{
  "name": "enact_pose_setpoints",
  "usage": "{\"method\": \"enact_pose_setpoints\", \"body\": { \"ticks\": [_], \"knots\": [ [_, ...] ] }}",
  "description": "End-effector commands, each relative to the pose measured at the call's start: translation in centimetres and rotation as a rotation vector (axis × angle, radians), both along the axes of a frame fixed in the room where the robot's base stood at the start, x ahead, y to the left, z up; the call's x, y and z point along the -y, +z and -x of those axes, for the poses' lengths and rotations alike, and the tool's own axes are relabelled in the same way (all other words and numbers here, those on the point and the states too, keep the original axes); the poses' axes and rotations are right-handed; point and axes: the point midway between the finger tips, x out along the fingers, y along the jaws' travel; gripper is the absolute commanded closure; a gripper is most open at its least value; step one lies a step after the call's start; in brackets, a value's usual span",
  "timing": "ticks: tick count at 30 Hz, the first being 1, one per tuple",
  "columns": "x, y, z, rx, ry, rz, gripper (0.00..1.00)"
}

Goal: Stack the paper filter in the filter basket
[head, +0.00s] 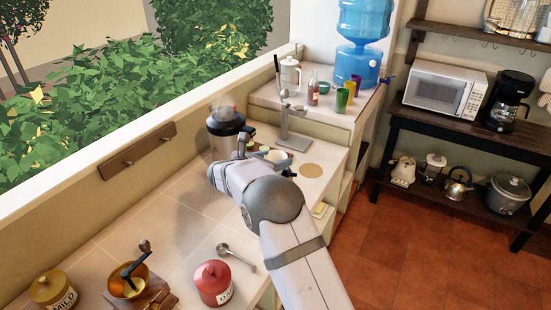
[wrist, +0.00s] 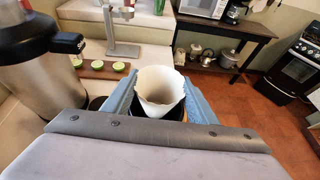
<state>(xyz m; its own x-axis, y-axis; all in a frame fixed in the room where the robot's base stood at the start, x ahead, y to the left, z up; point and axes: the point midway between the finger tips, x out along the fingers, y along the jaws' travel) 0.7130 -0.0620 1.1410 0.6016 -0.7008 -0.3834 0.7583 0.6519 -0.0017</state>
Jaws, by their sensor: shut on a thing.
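The white paper filter (wrist: 160,88) is a flared cup with a wavy rim, standing between the fingers of my gripper (wrist: 160,100) in the wrist view. The gripper is shut on it. Dark surfaces show around the filter's lower part; I cannot tell whether they are finger pads or the filter basket. In the head view my gripper (head: 282,164) is over the counter by the metal stand, partly hidden by my arm, with a bit of the white filter (head: 275,156) showing. I cannot clearly make out the filter basket.
A large steel-and-black appliance (wrist: 38,60) stands close on the left. The metal stand (head: 292,138) is behind, near a wooden board with green-topped items (wrist: 100,68). A round tan mat (head: 311,170) lies right of the gripper. The front-left counter holds a grinder (head: 137,290) and jars.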

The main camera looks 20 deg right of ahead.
Motion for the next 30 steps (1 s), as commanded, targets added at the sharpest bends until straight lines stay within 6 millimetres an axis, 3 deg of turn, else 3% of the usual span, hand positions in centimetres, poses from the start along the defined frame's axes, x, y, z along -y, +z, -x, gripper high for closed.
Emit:
{"method": "enact_pose_setpoints", "body": {
  "ticks": [28,29,30],
  "knots": [
    [0.0,-1.7,0.0,0.001,0.001,-0.001,0.68],
    [0.0,-1.7,0.0,0.001,0.0,-0.001,0.41],
    [0.0,-1.7,0.0,0.001,0.0,-0.001,0.31]
  ]
}}
